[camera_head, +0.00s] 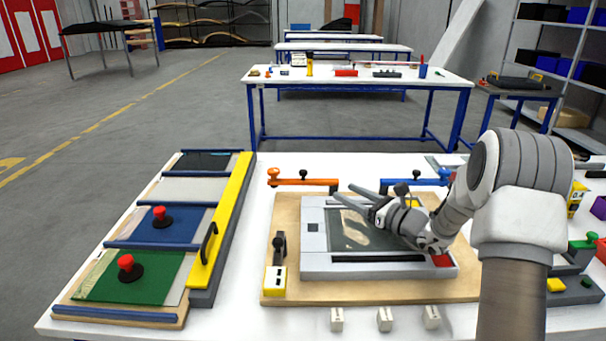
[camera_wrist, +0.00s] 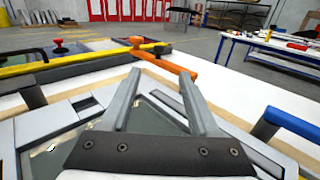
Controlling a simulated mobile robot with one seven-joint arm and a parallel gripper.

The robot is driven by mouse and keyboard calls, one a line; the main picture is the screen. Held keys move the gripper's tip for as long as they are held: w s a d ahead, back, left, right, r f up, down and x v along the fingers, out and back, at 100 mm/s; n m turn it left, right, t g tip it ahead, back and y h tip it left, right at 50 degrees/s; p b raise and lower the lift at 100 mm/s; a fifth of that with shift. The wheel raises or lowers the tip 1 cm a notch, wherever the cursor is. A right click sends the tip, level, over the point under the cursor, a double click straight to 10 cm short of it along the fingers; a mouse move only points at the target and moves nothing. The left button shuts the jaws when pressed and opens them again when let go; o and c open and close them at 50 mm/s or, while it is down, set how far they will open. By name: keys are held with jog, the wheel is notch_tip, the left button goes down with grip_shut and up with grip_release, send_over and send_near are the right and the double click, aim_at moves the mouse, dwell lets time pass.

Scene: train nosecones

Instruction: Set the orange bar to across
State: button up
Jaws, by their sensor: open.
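The orange bar (camera_head: 303,182) lies level, left to right, at the far edge of the wooden board. Its orange knob is at the left end, a small black knob stands near its middle, and a dark block is at its right end. The orange bar also shows in the wrist view (camera_wrist: 168,60), running beyond the fingers. My gripper (camera_head: 344,191) is open and empty above the far part of the grey framed panel (camera_head: 312,265), just right of and nearer than the bar's dark end. In the wrist view its fingertips (camera_wrist: 160,73) look apart from the bar, though the gap is hard to judge.
A blue bar (camera_head: 415,182) lies at the far right of the board, partly behind my arm. A black clamp with a yellow base (camera_head: 276,280) stands left of the panel. A yellow-edged rack (camera_head: 222,220) with red-knobbed plates is at left. White table lies clear beyond the orange bar.

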aim_at(306, 173)
jog(key=b+x, duration=0.1)
jog(key=x, duration=1.6)
jog(key=shift+s, duration=0.1)
jog(key=shift+c, duration=0.2)
grip_shut()
dwell(0.6)
